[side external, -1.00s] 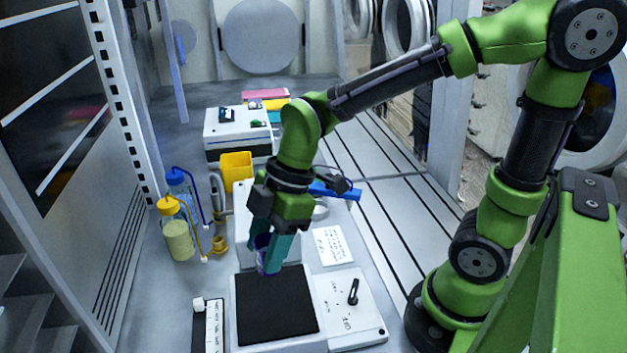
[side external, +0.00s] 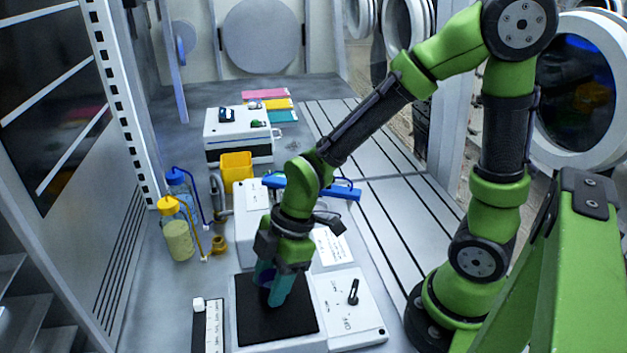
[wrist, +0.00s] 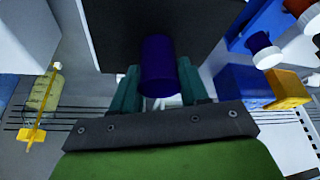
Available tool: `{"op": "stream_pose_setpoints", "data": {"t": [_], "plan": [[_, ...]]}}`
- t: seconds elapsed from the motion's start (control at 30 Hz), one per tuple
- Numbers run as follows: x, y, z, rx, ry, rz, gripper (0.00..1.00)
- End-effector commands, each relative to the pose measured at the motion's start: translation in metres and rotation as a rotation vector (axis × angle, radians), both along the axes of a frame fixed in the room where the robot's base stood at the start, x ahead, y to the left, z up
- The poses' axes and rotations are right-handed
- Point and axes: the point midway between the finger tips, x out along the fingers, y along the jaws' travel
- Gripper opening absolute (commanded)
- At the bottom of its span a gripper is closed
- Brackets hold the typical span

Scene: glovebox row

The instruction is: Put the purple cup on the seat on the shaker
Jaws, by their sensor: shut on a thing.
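The purple cup (side external: 264,274) is between the teal fingers of my gripper (side external: 276,294), partly hidden by them. In the wrist view the cup (wrist: 159,62) stands between the two fingertips (wrist: 160,88), and my gripper is shut on it. The shaker (side external: 345,312) is a white box with a black square pad (side external: 262,322) on top and a dial at its right. The cup is low over the back middle part of the pad, which also shows in the wrist view (wrist: 115,30). I cannot tell whether it touches. No separate seat is distinguishable on the pad.
A white device (side external: 252,208) stands behind the shaker, with a blue object (side external: 335,190) nearby. Two wash bottles, one yellow-capped (side external: 178,235), and a yellow bin (side external: 236,170) are at the left. A labelled strip (side external: 207,325) lies left of the shaker. Slotted floor at the right is clear.

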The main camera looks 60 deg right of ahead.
Motion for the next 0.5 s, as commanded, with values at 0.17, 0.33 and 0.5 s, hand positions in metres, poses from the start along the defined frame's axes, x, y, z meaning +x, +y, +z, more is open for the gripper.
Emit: {"op": "stream_pose_setpoints", "data": {"t": [0.17, 0.33, 0.5], "plan": [[-0.0001, 0.0, -0.0012, 0.0, 0.0, 0.0, 0.64], [-0.0002, 0.0, -0.0012, 0.0, 0.001, 0.0, 0.7], [-0.0001, 0.0001, 0.0002, 0.0, 0.0, 0.0, 0.7]]}}
